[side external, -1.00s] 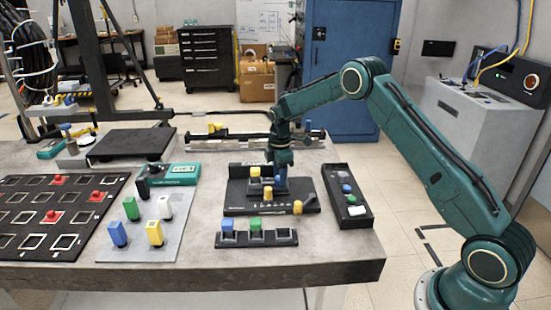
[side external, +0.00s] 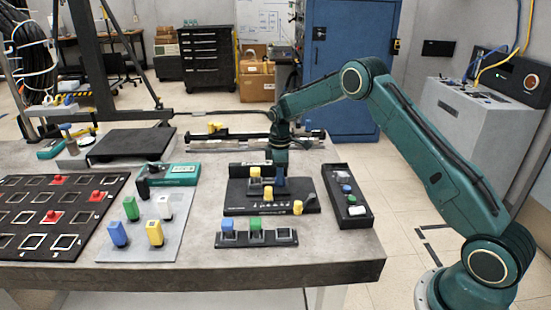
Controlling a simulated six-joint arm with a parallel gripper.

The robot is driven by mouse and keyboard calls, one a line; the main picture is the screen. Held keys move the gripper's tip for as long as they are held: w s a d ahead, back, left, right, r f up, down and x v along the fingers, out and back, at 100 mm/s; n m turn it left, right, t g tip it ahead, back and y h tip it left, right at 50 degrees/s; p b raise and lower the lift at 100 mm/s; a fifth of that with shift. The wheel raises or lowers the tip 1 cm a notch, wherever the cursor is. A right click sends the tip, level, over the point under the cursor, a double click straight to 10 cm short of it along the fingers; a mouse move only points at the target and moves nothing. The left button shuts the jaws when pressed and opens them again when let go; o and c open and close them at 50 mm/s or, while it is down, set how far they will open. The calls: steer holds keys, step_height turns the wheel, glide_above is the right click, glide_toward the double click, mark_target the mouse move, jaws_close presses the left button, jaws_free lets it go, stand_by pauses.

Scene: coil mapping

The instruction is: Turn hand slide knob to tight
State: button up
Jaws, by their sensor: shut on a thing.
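A black fixture (side external: 235,203) with a ruled front stands near the middle of the workbench. It carries yellow knobs: an upper one (side external: 254,172), a middle one (side external: 268,192) and one at the right end (side external: 298,207). My gripper (side external: 280,184) points straight down over the fixture, just right of the upper and middle yellow knobs. Its fingers are small and dark at this distance. It is shut on a part there, which I take to be the hand slide knob; the fingers hide it. The knob's turn angle cannot be read.
A strip with blue and green blocks (side external: 256,240) lies in front of the fixture. A black tray (side external: 350,215) stands close on the right. A grey plate (side external: 185,245) with coloured pegs and a black board (side external: 30,250) are left. Behind is a rail (side external: 205,146).

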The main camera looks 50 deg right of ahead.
steer(key=m, duration=1.4)
steer(key=shift+m, duration=0.3)
stand_by(0.3)
steer(key=o, duration=1)
steer(key=shift+r, duration=0.1)
step_height(320, 180, up, 14)
steer(key=shift+f, duration=0.15)
